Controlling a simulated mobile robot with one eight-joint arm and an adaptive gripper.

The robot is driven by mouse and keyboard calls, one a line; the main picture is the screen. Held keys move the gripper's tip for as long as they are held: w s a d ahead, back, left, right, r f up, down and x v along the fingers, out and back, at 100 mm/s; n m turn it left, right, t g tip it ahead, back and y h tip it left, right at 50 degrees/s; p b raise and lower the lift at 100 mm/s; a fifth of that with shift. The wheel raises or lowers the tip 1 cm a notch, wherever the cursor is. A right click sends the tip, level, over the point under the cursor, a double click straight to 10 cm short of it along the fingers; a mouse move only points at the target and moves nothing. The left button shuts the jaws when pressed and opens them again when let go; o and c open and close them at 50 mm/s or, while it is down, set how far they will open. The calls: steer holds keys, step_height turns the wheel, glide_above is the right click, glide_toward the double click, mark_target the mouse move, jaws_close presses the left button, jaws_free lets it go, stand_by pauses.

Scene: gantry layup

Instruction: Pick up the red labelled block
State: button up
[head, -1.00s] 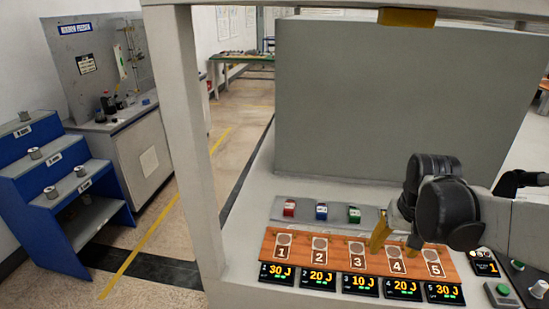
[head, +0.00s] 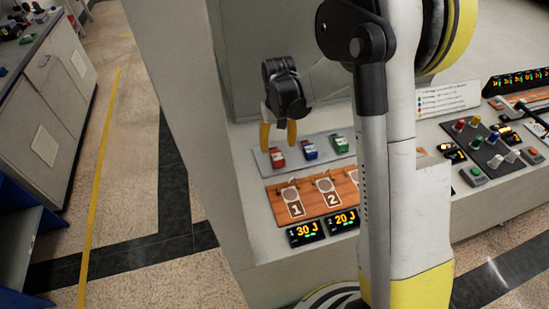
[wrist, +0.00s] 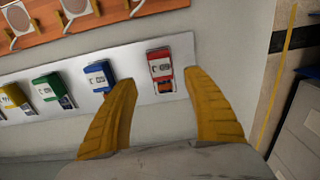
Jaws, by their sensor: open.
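The red labelled block (head: 278,157) sits at the left end of a grey strip (head: 268,171) on the bench. In the wrist view the red block (wrist: 161,70) shows a white label and lies between and beyond the yellow fingertips. My gripper (head: 279,146) is open and empty, its fingers pointing down over the red block. In the wrist view my gripper (wrist: 164,78) spans wider than the block, with no visible contact. The height of the fingertips above the block is hard to tell.
A blue block (head: 309,150) and a green block (head: 339,144) stand on the strip to the right. A yellow block (wrist: 12,97) shows in the wrist view. An orange numbered board (head: 312,183) lies in front. A grey post (head: 190,100) rises at left.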

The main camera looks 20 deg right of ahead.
mark_target(277, 155)
step_height(277, 155, down, 6)
steer(key=shift+a+r+b, duration=0.1)
steer(key=shift+b, duration=0.65)
steer(key=shift+s, duration=0.1)
jaws_close()
